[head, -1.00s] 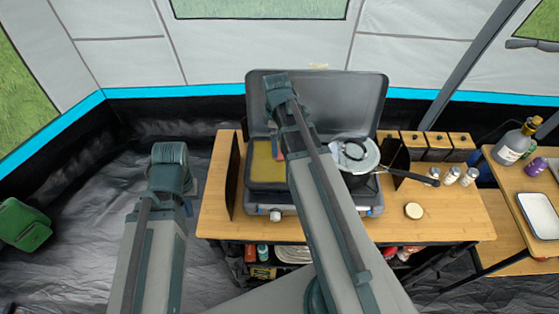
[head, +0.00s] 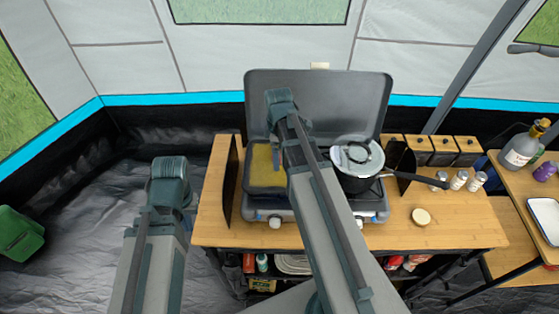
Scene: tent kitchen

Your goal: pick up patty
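I cannot make out a patty for certain. A small pale round piece (head: 421,216) lies flat on the wooden table, right of the stove; I cannot tell what it is. A yellowish cooking surface (head: 262,168) sits on the left of the open camping stove (head: 318,97), partly covered by my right arm. My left arm (head: 169,182) stands bent over the floor, left of the table. My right arm (head: 280,100) reaches up across the stove. The fingers of both grippers are not clearly visible, so I cannot tell their opening or any contact.
A lidded pot (head: 357,165) stands on the stove's right side, its black handle pointing right. Small jars (head: 459,180) stand near the table's right end. A side table carries a bottle (head: 523,147) and a white tray (head: 545,219). The table front (head: 450,232) is clear.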

